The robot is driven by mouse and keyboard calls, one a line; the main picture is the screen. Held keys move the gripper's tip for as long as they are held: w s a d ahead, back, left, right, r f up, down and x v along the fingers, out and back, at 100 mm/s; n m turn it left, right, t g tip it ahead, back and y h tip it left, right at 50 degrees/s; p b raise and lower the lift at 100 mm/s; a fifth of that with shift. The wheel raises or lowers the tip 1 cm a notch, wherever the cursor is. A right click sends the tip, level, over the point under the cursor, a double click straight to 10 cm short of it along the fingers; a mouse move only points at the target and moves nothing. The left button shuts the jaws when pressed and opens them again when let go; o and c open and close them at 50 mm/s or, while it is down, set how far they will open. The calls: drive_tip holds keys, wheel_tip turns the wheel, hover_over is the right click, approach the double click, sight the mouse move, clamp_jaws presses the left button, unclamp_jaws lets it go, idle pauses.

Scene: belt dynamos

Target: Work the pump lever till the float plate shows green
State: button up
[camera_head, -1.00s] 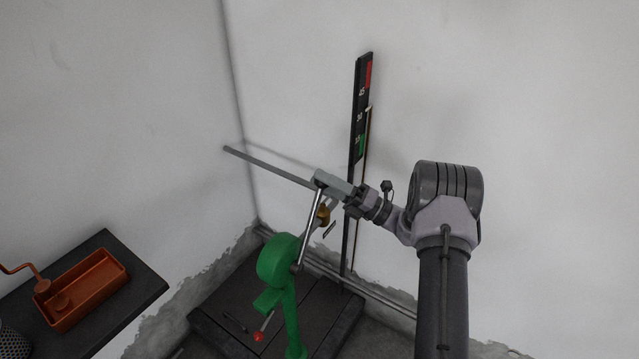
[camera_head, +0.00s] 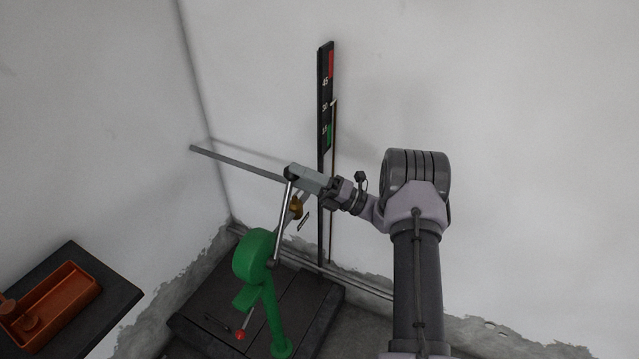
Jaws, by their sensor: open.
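The green pump (camera_head: 256,257) stands on a dark plinth. A bright steel rod (camera_head: 283,225), seemingly its lever, rises from its side, leaning slightly right. My gripper (camera_head: 293,176) is open at the rod's top end; whether the rod lies between the fingers or beside them cannot be told. A tall black gauge board (camera_head: 325,100) stands by the wall, with a red band (camera_head: 331,65) on top and a green band (camera_head: 329,135) lower down. A thin pointer (camera_head: 334,102) shows near the 30 mark, between the bands. No separate float plate can be made out.
A long grey bar (camera_head: 235,163) runs left from beside my gripper towards the wall corner. The dark plinth (camera_head: 205,305) carries a red knob (camera_head: 240,335). A dark table (camera_head: 118,290) with an orange tray (camera_head: 75,297) stands at left. Pipes run low along the back wall.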

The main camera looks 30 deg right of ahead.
drive_tip(key=v, duration=1.6)
drive_tip(key=shift+p, duration=0.3)
drive_tip(key=shift+d, duration=0.1)
